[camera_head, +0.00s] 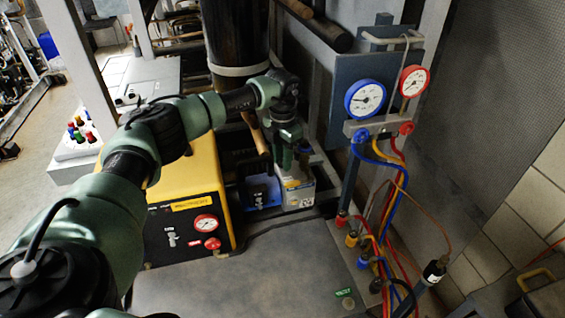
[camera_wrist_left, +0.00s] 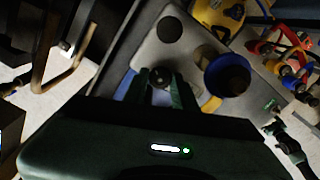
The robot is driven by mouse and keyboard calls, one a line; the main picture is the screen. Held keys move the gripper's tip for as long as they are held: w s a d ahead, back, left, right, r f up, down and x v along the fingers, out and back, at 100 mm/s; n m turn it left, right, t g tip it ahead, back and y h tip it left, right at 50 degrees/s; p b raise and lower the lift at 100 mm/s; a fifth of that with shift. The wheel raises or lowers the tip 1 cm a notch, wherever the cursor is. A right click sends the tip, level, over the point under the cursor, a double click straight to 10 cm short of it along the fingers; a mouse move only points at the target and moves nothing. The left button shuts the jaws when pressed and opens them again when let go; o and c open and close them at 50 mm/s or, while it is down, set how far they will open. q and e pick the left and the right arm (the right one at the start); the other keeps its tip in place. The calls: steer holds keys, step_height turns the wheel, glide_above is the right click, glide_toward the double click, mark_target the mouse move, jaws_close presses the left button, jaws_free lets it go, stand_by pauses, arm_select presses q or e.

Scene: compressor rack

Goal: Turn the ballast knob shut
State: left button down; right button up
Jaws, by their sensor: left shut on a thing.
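My left gripper (camera_head: 287,158) reaches down over the vacuum pump, a grey-white and blue unit (camera_head: 299,194) beside the yellow machine. In the left wrist view the gripper's two fingers (camera_wrist_left: 161,84) are shut on a small dark round knob (camera_wrist_left: 160,76), which appears to be the ballast knob. The knob sits at the edge of the pump's grey top (camera_wrist_left: 150,48). In the head view the gripper hides the knob. The knob's turn angle cannot be read. My right gripper is in neither view.
A blue-rimmed dark cylinder (camera_wrist_left: 226,75) stands close beside the fingers. A yellow machine (camera_head: 188,172) with a red gauge is left of the pump. A gauge manifold (camera_head: 378,128) with coloured hoses stands to the right. The grey surface in front (camera_head: 250,285) is mostly clear.

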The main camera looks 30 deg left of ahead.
arm_select(q)
steer(key=m+b, duration=0.2)
steer(key=m, duration=0.4)
steer(key=shift+w+m, duration=0.1)
steer(key=shift+m, duration=0.2)
steer(key=m+b, duration=0.1)
steer(key=m, duration=0.4)
steer(key=shift+b, duration=0.35)
steer(key=c, duration=1.1)
jaws_free()
step_height(320, 180, up, 8)
steer(key=shift+d+f+b, duration=0.1)
steer(key=shift+f+b, duration=0.05)
steer(key=shift+b, duration=0.8)
